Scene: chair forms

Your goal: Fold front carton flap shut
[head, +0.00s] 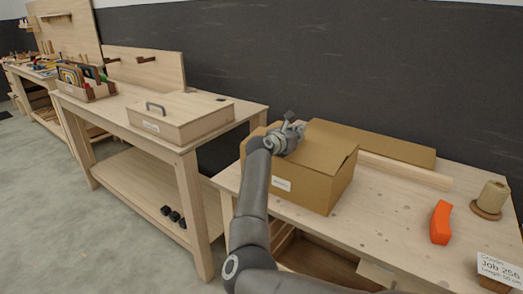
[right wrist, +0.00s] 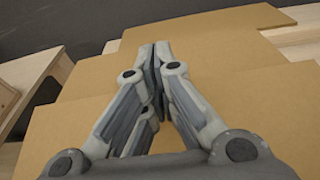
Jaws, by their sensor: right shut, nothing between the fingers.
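The brown cardboard carton (head: 335,187) stands on the near wooden workbench, with a small white label on its front. Cardboard panels lie across its top, and a long flap (head: 395,147) sticks out flat behind it to the right. My right gripper (head: 290,125) is over the left part of the carton's top. In the right wrist view the gripper (right wrist: 160,52) is shut and empty, its fingers over broad brown cardboard (right wrist: 225,80). I cannot tell whether the fingertips touch it. My arm hides part of the carton's left side. My left gripper is out of view.
An orange piece (head: 441,222), a twine spool (head: 491,197) and a job card (head: 497,268) are to the right. A lidded wooden box (head: 180,122) sits on the bench at left. The bench between carton and orange piece is clear.

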